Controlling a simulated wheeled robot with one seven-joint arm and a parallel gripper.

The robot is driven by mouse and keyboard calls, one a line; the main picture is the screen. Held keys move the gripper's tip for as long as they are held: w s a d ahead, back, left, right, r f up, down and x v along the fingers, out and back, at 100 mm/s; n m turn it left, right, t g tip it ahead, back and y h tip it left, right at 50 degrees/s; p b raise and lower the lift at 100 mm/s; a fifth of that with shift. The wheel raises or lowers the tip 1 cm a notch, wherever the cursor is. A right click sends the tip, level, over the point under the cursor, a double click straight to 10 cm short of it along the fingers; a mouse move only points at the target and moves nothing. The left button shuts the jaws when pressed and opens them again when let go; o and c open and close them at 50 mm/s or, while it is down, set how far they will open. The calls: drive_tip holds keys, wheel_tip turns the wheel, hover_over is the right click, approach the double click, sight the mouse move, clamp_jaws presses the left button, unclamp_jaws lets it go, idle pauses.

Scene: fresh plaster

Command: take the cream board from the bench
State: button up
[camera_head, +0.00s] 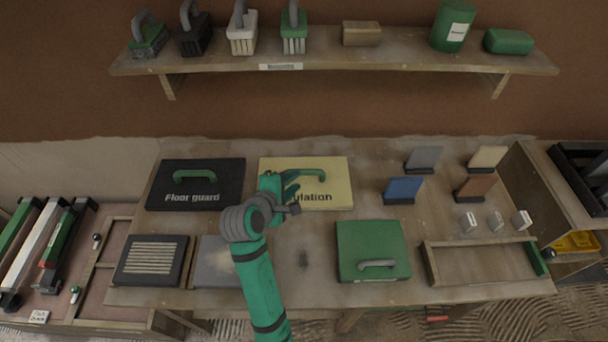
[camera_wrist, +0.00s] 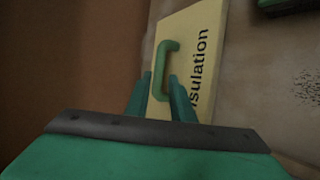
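The cream board (camera_head: 335,172) lies flat at the back middle of the bench, with dark lettering that reads "ulation" in the head view. It has a green handle (camera_head: 312,174) on top, and my arm hides part of its left side. In the wrist view the cream board (camera_wrist: 190,50) shows beyond my gripper, and its green handle (camera_wrist: 167,62) rises between the fingers. My gripper (camera_wrist: 163,85) is open, with one finger on each side of the handle's near part. I cannot tell whether the fingers touch the handle. The bench (camera_head: 320,240) is worn wood.
A black "Floor guard" board (camera_head: 215,197) lies left of the cream board. A green board with a grey handle (camera_head: 370,240) is in front. Blue (camera_head: 403,190), grey, tan and brown upright pieces stand to the right. A shelf (camera_head: 330,64) with brushes hangs above the back.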

sight(304, 172)
drive_tip(key=x, duration=0.4)
drive_tip(key=shift+w, duration=0.25)
drive_tip(key=shift+w+f, duration=0.35)
drive_tip(key=shift+w, duration=0.1)
drive_tip(key=x, duration=0.4)
drive_tip(key=shift+f, duration=0.15)
drive_tip(key=shift+a, duration=0.1)
clamp_jaws()
